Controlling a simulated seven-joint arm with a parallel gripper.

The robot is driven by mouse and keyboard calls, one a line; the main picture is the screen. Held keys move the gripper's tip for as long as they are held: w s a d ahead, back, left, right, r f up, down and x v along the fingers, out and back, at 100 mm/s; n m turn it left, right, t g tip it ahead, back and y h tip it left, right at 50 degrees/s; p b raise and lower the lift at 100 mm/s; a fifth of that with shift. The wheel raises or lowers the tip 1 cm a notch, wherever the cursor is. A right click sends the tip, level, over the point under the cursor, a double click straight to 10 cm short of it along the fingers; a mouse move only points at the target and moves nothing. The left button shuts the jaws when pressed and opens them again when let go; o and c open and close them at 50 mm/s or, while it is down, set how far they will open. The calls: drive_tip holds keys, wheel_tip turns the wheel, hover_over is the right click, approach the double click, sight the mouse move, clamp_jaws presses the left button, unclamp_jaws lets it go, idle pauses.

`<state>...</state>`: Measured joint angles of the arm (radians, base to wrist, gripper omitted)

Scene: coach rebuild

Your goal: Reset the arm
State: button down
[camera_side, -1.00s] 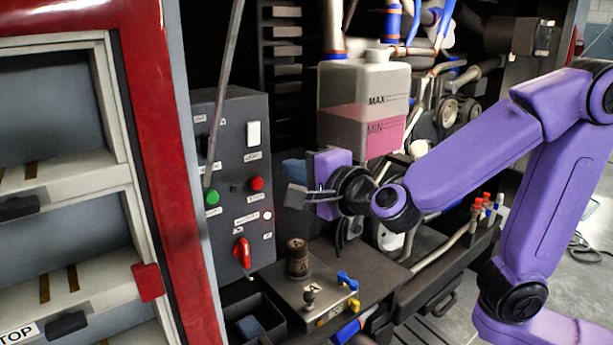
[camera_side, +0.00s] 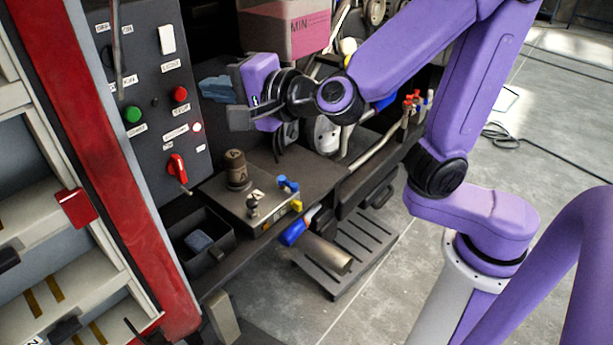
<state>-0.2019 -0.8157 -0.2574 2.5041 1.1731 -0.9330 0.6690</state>
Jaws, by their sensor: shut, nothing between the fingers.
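My gripper (camera_side: 238,117) is on the purple wrist of my arm, in the middle left of the view. Its dark grey fingers are shut and empty. They point left toward the grey control panel (camera_side: 150,75) and stay apart from it. The gripper hangs in the air above the dark bench, behind and above the metal block (camera_side: 250,205) with its knobs. My arm is bent, with its elbow beyond the top edge of the picture.
The panel carries a green button (camera_side: 132,114), a red button (camera_side: 180,94) and a red rotary switch (camera_side: 177,167). A blue item (camera_side: 217,90) lies behind the gripper. A pink-filled tank (camera_side: 285,27) stands above. A black bin (camera_side: 205,240) holds a blue block.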

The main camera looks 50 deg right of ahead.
drive_tip(key=s+a+f+n+g+y, duration=0.1)
drive_tip(key=s+f+n+g+y, duration=0.25)
drive_tip(key=s+n+g, duration=0.35)
drive_tip(key=s+a+f+n+g+y, duration=0.2)
drive_tip(key=s+f+n+g+y, duration=0.25)
drive_tip(key=n, duration=0.55)
drive_tip(key=s+d+f+n+g+h, duration=0.2)
drive_tip(key=s+d+f+n+h, duration=0.2)
drive_tip(key=s+d, duration=0.3)
drive_tip(key=s+d+f+n+g+h, duration=0.2)
drive_tip(key=s+d+f+n+h, duration=0.2)
drive_tip(key=d, duration=0.8)
drive_tip(key=s+n+h, duration=0.2)
drive_tip(key=s, duration=0.1)
drive_tip(key=shift+f+n+g, duration=0.15)
drive_tip(key=shift+n+g, duration=0.15)
drive_tip(key=shift+g, duration=0.05)
